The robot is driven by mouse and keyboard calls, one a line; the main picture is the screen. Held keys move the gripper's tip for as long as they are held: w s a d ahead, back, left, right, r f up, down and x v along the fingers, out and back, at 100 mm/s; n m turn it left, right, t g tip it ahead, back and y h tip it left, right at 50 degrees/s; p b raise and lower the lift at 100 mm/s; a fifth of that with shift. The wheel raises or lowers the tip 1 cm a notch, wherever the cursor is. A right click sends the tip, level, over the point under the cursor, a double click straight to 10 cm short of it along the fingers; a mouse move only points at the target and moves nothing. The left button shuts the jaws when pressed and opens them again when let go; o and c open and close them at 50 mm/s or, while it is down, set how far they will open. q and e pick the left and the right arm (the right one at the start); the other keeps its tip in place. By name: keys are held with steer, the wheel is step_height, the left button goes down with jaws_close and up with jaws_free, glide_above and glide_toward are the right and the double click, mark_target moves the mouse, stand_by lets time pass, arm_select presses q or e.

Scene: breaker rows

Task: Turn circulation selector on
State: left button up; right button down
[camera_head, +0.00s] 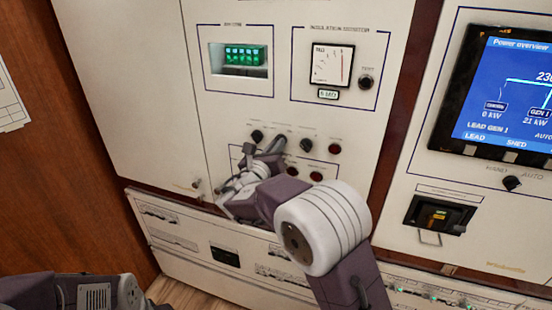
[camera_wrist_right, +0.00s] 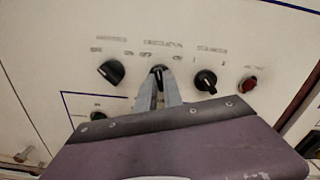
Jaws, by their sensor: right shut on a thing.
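The circulation selector is the middle black rotary knob (camera_wrist_right: 158,70) in a row of three on the cream panel. The lettering above it is blurred but fits that name. My right gripper (camera_wrist_right: 158,88) is shut on this knob, with one grey finger on each side. In the head view my right gripper (camera_head: 277,146) reaches the same row and mostly hides the knob. The knob's pointer looks roughly upright, though its exact setting is hard to tell. My left gripper is out of view; only part of my left arm shows at the bottom left.
Black knobs sit close on the left (camera_wrist_right: 111,72) and right (camera_wrist_right: 205,81) of the held one. A red button (camera_wrist_right: 248,84) is farther right. More controls lie below, partly behind my arm. A meter (camera_head: 332,65) and green display (camera_head: 245,55) are above.

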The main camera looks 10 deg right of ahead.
steer(key=shift+f+m+b, duration=0.15)
steer(key=shift+m+b, duration=6.25)
steer(key=shift+b, duration=1.15)
steer(key=c, duration=1.5)
jaws_free()
